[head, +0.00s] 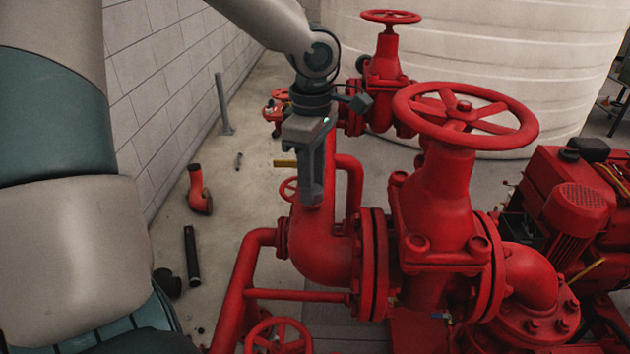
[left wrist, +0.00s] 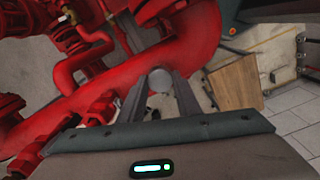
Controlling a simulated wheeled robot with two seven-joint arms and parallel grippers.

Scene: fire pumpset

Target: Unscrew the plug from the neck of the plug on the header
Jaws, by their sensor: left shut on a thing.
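My left gripper (head: 312,196) points down at the top of the red header pipe (head: 318,252). In the left wrist view my left gripper (left wrist: 160,84) has its two dark fingers on either side of a small round grey plug (left wrist: 160,79), and it is shut on it. The plug sits against the red header pipe (left wrist: 196,40). In the head view the fingers hide the plug and its neck. I cannot tell how far the plug is threaded in. My right gripper is in neither view.
A large red valve with a handwheel (head: 466,114) stands just right of my gripper. A thin red pipe (head: 350,190) rises close behind it. A smaller handwheel valve (head: 388,70) is farther back. Loose pipe pieces (head: 192,256) lie on the floor by the block wall (head: 160,90).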

